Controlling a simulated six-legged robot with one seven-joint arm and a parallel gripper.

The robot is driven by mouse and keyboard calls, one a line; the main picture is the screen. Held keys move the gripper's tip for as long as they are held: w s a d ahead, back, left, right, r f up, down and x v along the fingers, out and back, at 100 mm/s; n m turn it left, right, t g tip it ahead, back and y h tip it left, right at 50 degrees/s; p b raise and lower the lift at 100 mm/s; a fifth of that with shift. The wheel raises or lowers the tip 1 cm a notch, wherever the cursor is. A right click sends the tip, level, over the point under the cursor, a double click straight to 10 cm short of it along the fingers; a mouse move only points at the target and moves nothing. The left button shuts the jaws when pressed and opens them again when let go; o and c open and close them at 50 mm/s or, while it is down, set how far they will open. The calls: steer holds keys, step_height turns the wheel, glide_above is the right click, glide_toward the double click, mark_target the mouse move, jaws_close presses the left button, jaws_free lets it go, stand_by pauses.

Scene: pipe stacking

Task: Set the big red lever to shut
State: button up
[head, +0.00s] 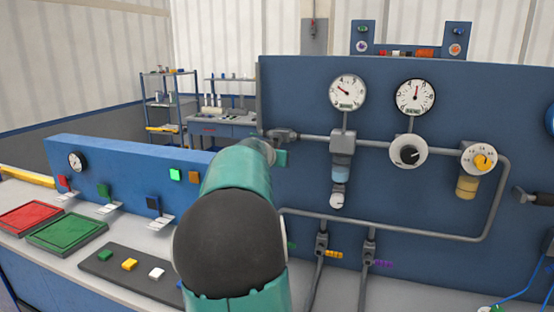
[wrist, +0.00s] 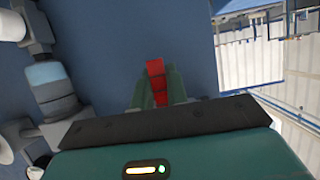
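The big red lever (wrist: 155,72) shows in the wrist view as a red bar in front of the blue panel. My gripper (wrist: 157,88) has one green finger on each side of it, with no clear gap between the fingers and the red. The lever's end sticks out a little past the fingertips. Its base is hidden, so its exact setting cannot be told.
The blue panel (head: 300,95) carries grey pipes, two round gauges (head: 347,91) (head: 415,97) and a yellow-knobbed dial (head: 480,160). At left, a bench holds a red tray (head: 32,217), a green tray (head: 68,232) and a dark strip of coloured blocks (head: 130,272).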

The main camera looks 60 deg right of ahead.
steer(key=o, duration=0.4)
steer(key=shift+o, duration=0.2)
steer(key=v, duration=1.3)
steer(key=shift+a, duration=0.4)
steer(key=shift+s+r, duration=0.1)
steer(key=w+a+f+n+t+y, duration=0.1)
steer(key=w+a+f+n+y, duration=0.15)
steer(key=a, duration=0.55)
steer(key=w+a+f+n+t+y, duration=0.1)
steer(key=a+f+n+t+y, duration=0.15)
steer(key=a, duration=0.45)
steer(key=s+a+f+n+y, duration=0.2)
steer(key=a+f+n, duration=0.1)
steer(key=a, duration=0.8)
steer(key=s+a+f+n+y, duration=0.3)
steer(key=a+f, duration=0.3)
steer(key=a, duration=0.5)
steer(key=s+a+f+n+y, duration=0.2)
steer(key=a+f+n+y, duration=0.1)
steer(key=a, duration=0.9)
steer(key=shift+s+f+n, duration=0.4)
steer(key=shift+f+n, duration=0.35)
steer(key=shift+n, duration=0.45)
